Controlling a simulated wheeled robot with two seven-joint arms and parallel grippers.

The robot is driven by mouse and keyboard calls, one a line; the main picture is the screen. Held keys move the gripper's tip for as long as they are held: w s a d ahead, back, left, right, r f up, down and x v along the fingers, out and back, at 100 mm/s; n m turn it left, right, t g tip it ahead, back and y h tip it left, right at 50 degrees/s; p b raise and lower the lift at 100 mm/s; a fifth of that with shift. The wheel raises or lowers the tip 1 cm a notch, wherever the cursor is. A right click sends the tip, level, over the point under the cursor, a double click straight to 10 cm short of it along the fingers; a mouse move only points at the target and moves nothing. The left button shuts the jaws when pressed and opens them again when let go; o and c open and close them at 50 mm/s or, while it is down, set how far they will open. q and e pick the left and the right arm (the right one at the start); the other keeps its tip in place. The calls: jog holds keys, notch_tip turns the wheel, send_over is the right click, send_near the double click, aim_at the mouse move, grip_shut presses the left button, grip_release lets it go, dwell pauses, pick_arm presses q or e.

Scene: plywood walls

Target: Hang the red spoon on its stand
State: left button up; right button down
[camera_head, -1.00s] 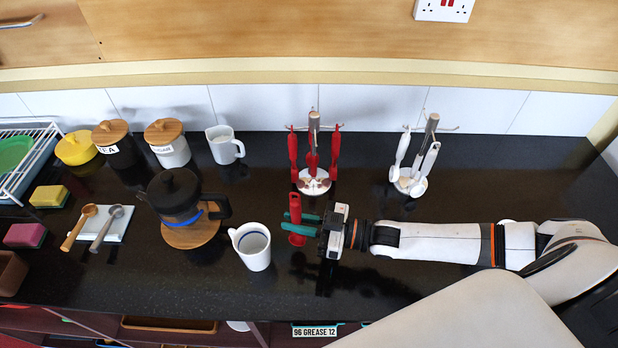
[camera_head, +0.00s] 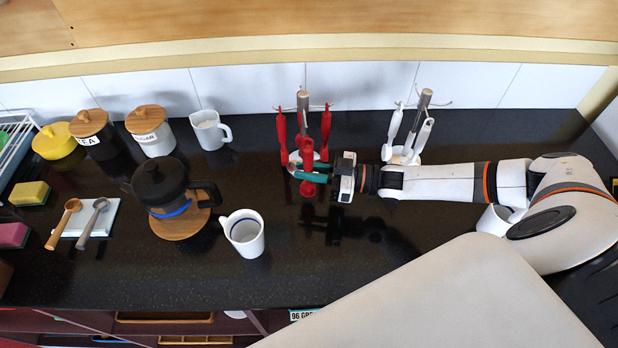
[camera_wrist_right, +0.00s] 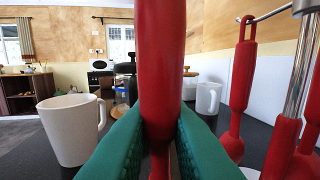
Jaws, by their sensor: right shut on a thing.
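My right gripper (camera_head: 312,174) has green fingers shut on the red spoon (camera_head: 308,187) and holds it upright, just in front of the stand with red utensils (camera_head: 303,106). In the right wrist view the red spoon (camera_wrist_right: 161,70) stands between the green fingers (camera_wrist_right: 160,135). The stand's metal post (camera_wrist_right: 297,70) is at the right there, with a red utensil (camera_wrist_right: 240,90) hanging from a hook beside it. In the head view the gripper and spoon partly hide the stand's base. My left gripper is not in view.
A second stand with white utensils (camera_head: 420,110) is to the right, behind my right arm. A white mug (camera_head: 244,233), a coffee pot (camera_head: 163,188) and a white jug (camera_head: 211,130) stand to the left. The black counter between the mug and my arm is clear.

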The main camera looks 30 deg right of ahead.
jog(key=w+d+f+b, duration=0.1)
jog(key=w+d+b, duration=0.1)
jog(key=w+b, duration=0.2)
jog(key=shift+w+d+f, duration=0.2)
jog(key=shift+w, duration=0.75)
jog(key=shift+b, duration=0.3)
jog(key=c, duration=1.3)
grip_release()
